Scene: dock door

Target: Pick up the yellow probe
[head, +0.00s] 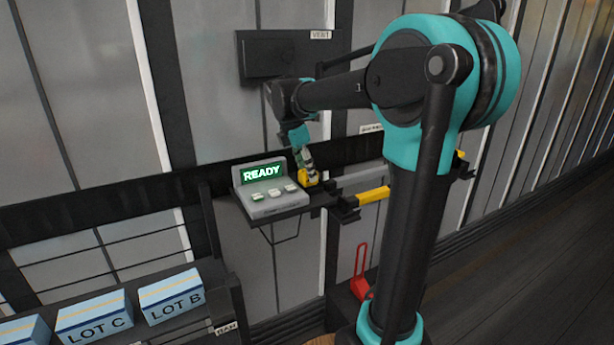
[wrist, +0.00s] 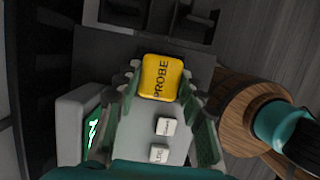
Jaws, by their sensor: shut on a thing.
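The yellow probe (head: 309,179) is at the right side of the grey console (head: 272,204), on or just above the small dark shelf. Its top, lettered "PROBE", shows in the wrist view (wrist: 162,78). My gripper (head: 305,160) reaches down onto it from above. In the wrist view the fingers of my gripper (wrist: 161,85) stand on both sides of the probe and are shut on it. I cannot tell whether the probe's underside touches the shelf.
The console has a lit "READY" screen (head: 262,172) and small white buttons. A dark vent box (head: 275,56) is on the wall above. A yellow bar (head: 374,195) and a red handle (head: 360,272) are to the right. Blue lot boxes (head: 172,296) stand at lower left.

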